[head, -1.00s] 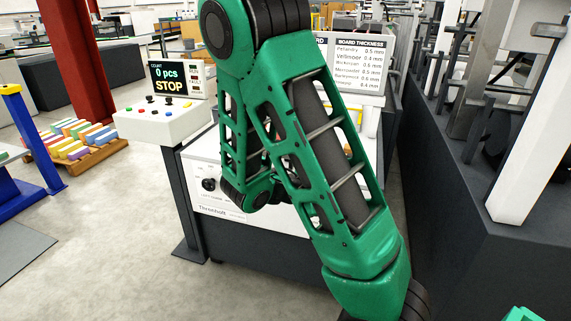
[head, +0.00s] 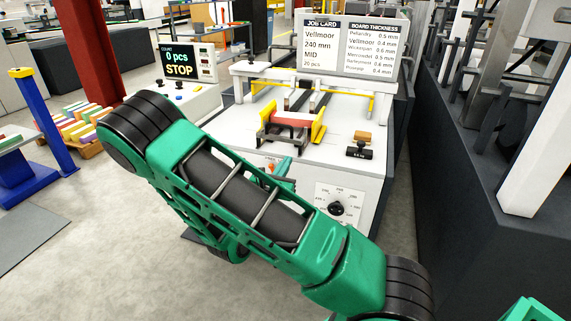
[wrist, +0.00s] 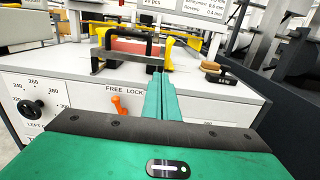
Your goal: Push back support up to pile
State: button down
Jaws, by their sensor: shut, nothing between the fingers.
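My gripper (head: 284,164) is shut and empty in front of the machine's white top. In the wrist view its green fingers (wrist: 158,88) are together and point toward the feeder. Beyond them, a red bar-like piece (head: 292,119) lies between two yellow side guides (head: 268,122) (head: 319,122). In the wrist view the red piece (wrist: 126,46) is partly behind a black handle-shaped frame (wrist: 120,32). I cannot tell for sure which part is the back support, and no pile is clearly visible.
An orange lever (wrist: 118,105) by "FREE LOCK" is left of the fingers. Dials (wrist: 32,108) (head: 337,208) are on the front panel. A black weight (head: 359,153) and a tan block (head: 362,137) sit on the right of the top. A dark wall (head: 460,180) stands to the right.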

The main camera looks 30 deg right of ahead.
aim_at(299, 142)
jog(key=x, duration=1.1)
jog(key=shift+w+d, duration=0.1)
